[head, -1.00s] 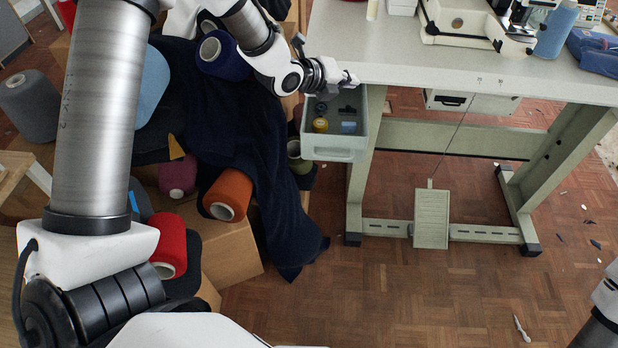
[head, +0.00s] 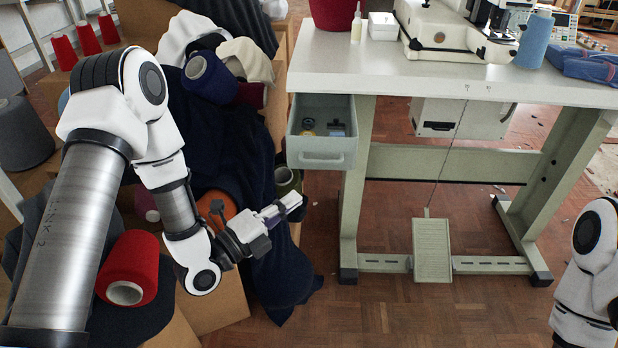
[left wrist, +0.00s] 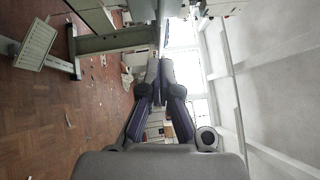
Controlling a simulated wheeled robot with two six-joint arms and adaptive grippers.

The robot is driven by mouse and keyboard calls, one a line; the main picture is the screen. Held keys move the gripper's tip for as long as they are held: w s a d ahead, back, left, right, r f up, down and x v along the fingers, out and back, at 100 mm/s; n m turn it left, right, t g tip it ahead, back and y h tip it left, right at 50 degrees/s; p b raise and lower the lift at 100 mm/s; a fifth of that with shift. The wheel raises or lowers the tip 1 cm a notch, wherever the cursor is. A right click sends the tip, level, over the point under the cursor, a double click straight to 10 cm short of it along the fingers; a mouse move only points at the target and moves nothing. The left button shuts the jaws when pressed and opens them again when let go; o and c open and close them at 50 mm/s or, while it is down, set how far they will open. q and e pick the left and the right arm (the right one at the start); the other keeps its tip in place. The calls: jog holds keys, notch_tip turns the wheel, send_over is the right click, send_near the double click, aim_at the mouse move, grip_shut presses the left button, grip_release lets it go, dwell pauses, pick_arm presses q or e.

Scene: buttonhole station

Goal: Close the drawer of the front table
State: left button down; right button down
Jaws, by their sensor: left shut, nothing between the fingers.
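The front table (head: 430,82) is pale grey-green and carries a sewing machine. Its drawer (head: 322,153), a grey-green box with a handle slot in its front, hangs under the table's left end. It is pulled out, and small items show inside. My left gripper (head: 292,203) is shut and empty, below and to the left of the drawer front, apart from it in the picture. Its shut fingers also show in the left wrist view (left wrist: 160,75), where I cannot make out the drawer. My right arm shows at the lower right, but its gripper is out of frame.
Boxes with thread cones and a dark blue cloth (head: 245,165) crowd the left, behind and beside my left arm. The parquet floor (head: 400,315) in front is mostly clear.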

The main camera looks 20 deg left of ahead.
pick_arm(q)
jog(key=w+d+r+b, duration=0.1)
jog(key=w, duration=0.7)
jog(key=shift+w+d+r, duration=0.25)
jog(key=shift+w, duration=0.05)
pick_arm(e)
jog(key=shift+f, duration=0.8)
pick_arm(q)
jog(key=shift+w, duration=0.15)
